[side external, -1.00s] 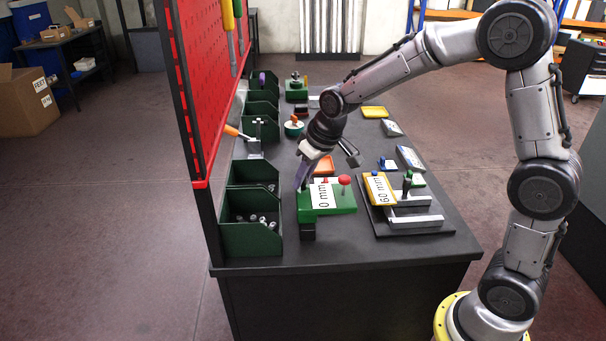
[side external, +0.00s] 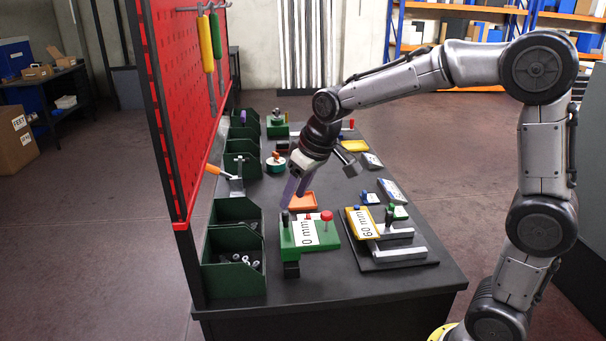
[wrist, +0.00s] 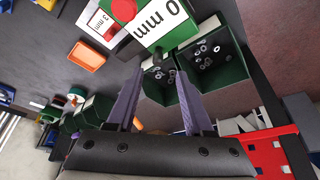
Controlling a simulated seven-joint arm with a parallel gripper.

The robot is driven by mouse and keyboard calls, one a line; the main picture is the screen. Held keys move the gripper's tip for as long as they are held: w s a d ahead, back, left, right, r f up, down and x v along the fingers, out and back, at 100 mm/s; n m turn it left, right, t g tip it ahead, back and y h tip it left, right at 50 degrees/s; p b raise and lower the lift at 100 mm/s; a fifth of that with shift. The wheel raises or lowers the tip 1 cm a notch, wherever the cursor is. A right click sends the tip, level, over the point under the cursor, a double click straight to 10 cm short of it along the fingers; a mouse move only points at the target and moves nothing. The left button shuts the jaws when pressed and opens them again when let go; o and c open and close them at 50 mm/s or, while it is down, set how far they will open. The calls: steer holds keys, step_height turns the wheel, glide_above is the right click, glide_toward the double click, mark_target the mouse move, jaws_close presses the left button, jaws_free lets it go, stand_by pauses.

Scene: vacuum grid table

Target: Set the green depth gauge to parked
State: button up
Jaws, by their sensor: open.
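The green depth gauge (side external: 327,240) sits at the near left of the table, with a white "0 mm" label, a red knob (side external: 326,216) on its right and a dark knob (side external: 285,217) at its left end. In the wrist view its green body (wrist: 176,36) is at the top, and the dark knob (wrist: 157,66) appears between the fingertips. My gripper (side external: 293,200) is open and empty, its purple fingers pointing down above the gauge's left end. They look apart from the knob. Part of the gauge is cut off by the wrist view's top edge.
A yellow "60 mm" gauge (side external: 361,223) stands close on the right. An orange tray (side external: 302,201) lies just behind the gauge.

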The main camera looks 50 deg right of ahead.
steer(key=v, duration=0.6)
steer(key=shift+s, duration=0.15)
